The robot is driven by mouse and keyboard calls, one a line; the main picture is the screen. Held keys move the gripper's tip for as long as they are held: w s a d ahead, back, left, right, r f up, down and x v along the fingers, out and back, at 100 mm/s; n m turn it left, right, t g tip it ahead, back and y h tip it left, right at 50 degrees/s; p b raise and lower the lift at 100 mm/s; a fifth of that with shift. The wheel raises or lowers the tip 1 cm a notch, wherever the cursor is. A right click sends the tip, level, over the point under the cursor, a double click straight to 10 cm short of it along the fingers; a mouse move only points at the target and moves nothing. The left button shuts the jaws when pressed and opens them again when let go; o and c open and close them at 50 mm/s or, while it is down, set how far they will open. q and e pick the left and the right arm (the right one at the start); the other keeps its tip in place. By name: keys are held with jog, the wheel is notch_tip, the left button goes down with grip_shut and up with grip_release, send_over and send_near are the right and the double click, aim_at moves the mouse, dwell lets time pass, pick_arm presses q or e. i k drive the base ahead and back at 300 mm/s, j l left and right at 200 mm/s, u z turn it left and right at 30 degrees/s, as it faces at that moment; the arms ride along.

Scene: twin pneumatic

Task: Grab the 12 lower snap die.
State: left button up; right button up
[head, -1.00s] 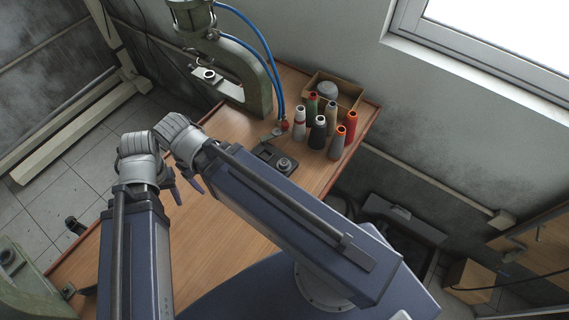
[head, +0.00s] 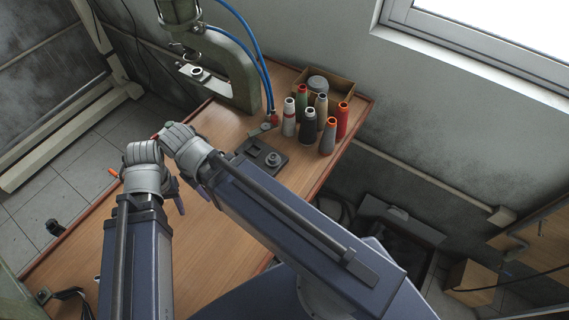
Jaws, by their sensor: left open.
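A dark tray (head: 248,148) lies on the wooden bench right of my wrists. A round grey metal die (head: 273,159) sits in its right part; I cannot read any number on it. Another ring-shaped piece (head: 196,71) is on the lower arm of the green press. My left gripper (head: 190,197) shows only as dark purple fingertips, apart and empty, below the wrists and left of the tray. The arms hide the rest of it. My right arm crosses in from the right below the tray; its gripper fingers cannot be made out.
The green C-frame press (head: 243,75) with blue hoses stands behind the tray. Several thread cones (head: 308,127) and a wooden box (head: 341,88) stand to the right. The bench (head: 185,245) is clear at front left. A window is at top right.

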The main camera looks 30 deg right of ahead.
aim_at(273, 158)
jog(key=k+l+z, duration=0.9)
jog(key=k+l, duration=0.1)
jog(key=k, duration=0.05)
